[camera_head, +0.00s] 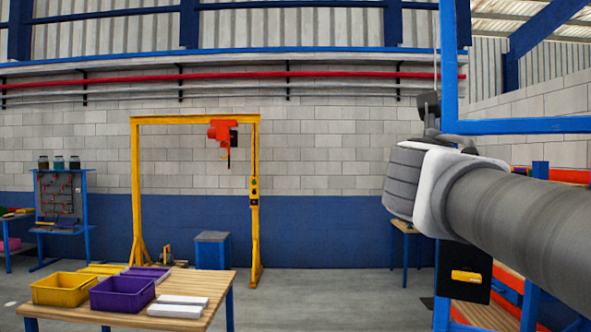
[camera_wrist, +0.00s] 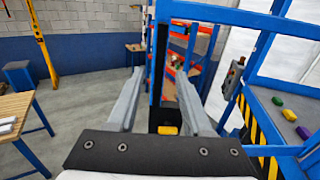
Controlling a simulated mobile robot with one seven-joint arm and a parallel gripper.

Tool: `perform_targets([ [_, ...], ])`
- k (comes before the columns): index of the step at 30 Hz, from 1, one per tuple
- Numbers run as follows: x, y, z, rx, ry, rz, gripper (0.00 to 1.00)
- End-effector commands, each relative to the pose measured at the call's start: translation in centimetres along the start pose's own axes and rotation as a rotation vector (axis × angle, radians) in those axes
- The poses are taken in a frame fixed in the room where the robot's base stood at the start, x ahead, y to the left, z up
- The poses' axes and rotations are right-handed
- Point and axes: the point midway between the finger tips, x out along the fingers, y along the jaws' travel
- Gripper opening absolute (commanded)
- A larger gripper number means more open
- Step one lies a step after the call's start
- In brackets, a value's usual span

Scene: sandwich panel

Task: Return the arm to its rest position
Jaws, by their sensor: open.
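My arm (camera_head: 500,215) enters the head view from the right and reaches up and inward, with its grey and white wrist end right of centre. In the wrist view my gripper (camera_wrist: 159,74) has its two grey fingers spread wide apart, with nothing between them. It is in the air and touches nothing that I can see. Behind the fingers stands a blue frame with orange shelves (camera_wrist: 176,60). In the head view the fingers are not clearly visible.
A wooden table (camera_head: 130,318) holds a yellow bin (camera_head: 62,289), a purple bin (camera_head: 122,295) and white blocks (camera_head: 178,307). A yellow gantry (camera_head: 136,190) stands behind. Blue framework (camera_head: 447,60) rises close to my arm. The floor in the middle is clear.

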Motion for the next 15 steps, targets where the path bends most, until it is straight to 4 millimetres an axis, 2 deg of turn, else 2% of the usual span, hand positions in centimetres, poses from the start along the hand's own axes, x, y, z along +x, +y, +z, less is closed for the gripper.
perform_targets([
  [5, 0.0, 0.0, -0.1, 0.004, 0.002, 0.0, 0.5],
  [8, -0.3, -0.2, -1.1, 0.069, 0.026, -0.004, 0.5],
  [11, -1.0, -0.8, -3.9, 0.248, 0.096, -0.023, 0.5],
  [15, -3.0, -1.8, -10.2, 0.658, 0.255, -0.1, 0.5],
])
